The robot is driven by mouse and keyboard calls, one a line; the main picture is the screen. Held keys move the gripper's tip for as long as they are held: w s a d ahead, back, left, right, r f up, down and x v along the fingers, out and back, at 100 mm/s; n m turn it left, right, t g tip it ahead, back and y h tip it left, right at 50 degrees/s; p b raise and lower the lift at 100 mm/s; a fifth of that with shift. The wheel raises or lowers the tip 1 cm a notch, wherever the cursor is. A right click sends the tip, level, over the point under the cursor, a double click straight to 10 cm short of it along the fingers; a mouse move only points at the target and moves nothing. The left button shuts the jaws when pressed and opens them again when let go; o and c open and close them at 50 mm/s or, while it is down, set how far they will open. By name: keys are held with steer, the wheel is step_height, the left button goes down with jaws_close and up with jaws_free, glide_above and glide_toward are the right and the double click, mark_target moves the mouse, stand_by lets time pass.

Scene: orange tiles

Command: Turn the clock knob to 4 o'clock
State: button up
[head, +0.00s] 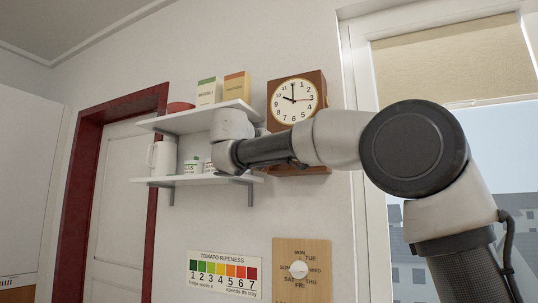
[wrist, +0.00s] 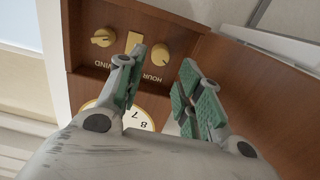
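The wooden wall clock (head: 317,82) hangs right of the shelves in the head view. On its white face (head: 294,112), one hand points near 12 and another toward about 10. My arm hides its lower middle. The wrist view shows the clock upside down, with a round brass knob (wrist: 161,53) by the HOUR label and a second knob (wrist: 103,38) by the WIND label. My gripper (wrist: 158,74) is open and empty. Its green-padded fingers stand either side of the HOUR label, with the HOUR knob just beyond and between the tips. I cannot tell the remaining distance.
Two white shelves (head: 195,180) with boxes, a jug and jars stand close to my wrist on the left. A brass plate (wrist: 134,41) sits between the knobs. A window is at the right. A ripeness chart (head: 222,275) and weekday dial (head: 302,257) are below.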

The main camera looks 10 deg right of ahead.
steer(key=x, duration=0.7)
steer(key=shift+w+r, duration=0.2)
steer(key=shift+w, duration=0.1)
steer(key=shift+d, duration=0.1)
steer(key=c, duration=0.8)
